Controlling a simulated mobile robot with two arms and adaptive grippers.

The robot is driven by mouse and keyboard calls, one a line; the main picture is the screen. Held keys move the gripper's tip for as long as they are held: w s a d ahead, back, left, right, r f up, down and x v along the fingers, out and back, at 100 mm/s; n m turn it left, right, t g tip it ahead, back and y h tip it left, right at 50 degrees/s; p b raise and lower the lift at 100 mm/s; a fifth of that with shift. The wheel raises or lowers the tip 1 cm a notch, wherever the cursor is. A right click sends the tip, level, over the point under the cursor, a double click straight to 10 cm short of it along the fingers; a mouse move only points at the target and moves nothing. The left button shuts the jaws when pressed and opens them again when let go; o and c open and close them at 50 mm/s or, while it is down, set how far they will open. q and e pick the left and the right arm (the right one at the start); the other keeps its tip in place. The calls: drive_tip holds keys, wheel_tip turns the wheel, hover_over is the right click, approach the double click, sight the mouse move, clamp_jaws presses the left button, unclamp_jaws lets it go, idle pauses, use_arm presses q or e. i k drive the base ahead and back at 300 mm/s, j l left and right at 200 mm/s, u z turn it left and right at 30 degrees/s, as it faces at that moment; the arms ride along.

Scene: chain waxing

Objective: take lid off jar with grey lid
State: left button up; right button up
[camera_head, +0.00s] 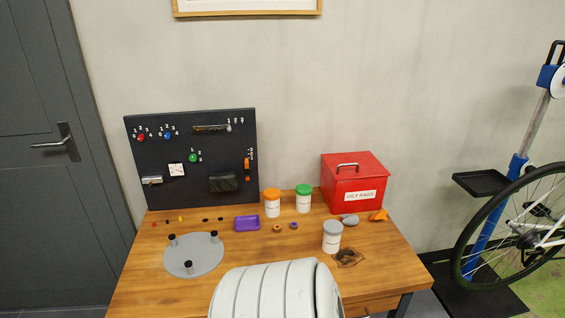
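The jar with the grey lid (332,239) stands upright on the wooden workbench, right of centre near the front. Its grey lid (333,227) sits on top, and the white body carries a small label. Two similar jars stand behind it to the left, one with an orange lid (272,203) and one with a green lid (303,199). Neither of my grippers shows in the head view. A large white ribbed part, which looks like my own arm or body, covers the front middle of the bench.
A red box (354,183) labelled oily rags stands at the back right. A grey round plate (194,262) with black knobs lies left, a purple tray (247,223) at the middle. Grey and orange items (378,215) lie behind the jar. A dark stain (347,258) is beside it.

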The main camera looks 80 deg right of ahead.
sight(331, 245)
drive_tip(key=k+z, duration=0.1)
drive_tip(key=z, duration=2.95)
drive_tip(key=i+l+u, duration=0.15)
